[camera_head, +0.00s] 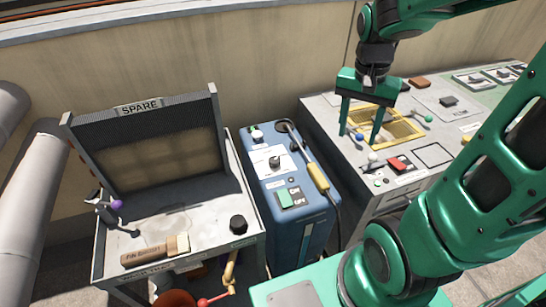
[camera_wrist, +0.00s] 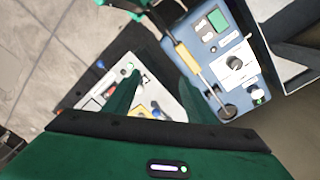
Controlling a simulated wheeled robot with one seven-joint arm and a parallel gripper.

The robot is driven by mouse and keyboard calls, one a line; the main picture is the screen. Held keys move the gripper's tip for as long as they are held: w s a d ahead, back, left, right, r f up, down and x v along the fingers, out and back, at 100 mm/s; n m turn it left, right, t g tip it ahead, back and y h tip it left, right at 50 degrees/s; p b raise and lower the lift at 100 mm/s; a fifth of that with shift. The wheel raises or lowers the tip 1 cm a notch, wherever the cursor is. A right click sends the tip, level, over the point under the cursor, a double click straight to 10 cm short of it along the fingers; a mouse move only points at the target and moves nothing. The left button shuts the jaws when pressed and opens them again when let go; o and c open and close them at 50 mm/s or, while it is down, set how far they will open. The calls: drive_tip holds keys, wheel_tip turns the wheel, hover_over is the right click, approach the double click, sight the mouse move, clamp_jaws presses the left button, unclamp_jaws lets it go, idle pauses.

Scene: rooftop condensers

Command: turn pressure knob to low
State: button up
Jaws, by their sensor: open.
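A blue machine (camera_head: 306,213) stands in the middle of the head view. On its top is a white plate with a small dark-topped knob (camera_head: 274,161). My gripper (camera_head: 360,134) is open and empty, fingers pointing down. It is over the grey bench, right of the blue machine and apart from the knob. In the wrist view its two green fingers (camera_wrist: 157,78) are spread, left of the machine.
A wand with a yellow handle (camera_head: 318,177) and a green switch (camera_head: 289,198) are on the machine. The grey bench (camera_head: 322,113) holds a yellow grille, levers and a red switch (camera_head: 399,163). A "SPARE" tray (camera_head: 202,205) with a brush (camera_head: 156,250) stands left.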

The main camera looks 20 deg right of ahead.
drive_tip(key=w+a+f+m, duration=0.2)
drive_tip(key=w+a+f, duration=0.3)
drive_tip(key=w, duration=0.5)
drive_tip(key=m, duration=0.3)
hover_over(274, 159)
wheel_tip(274, 159, down, 6)
drive_tip(key=shift+y, duration=0.4)
wheel_tip(274, 159, down, 11)
drive_tip(key=shift+r, duration=0.15)
drive_tip(key=shift+c, duration=0.5)
drive_tip(key=c, duration=0.9)
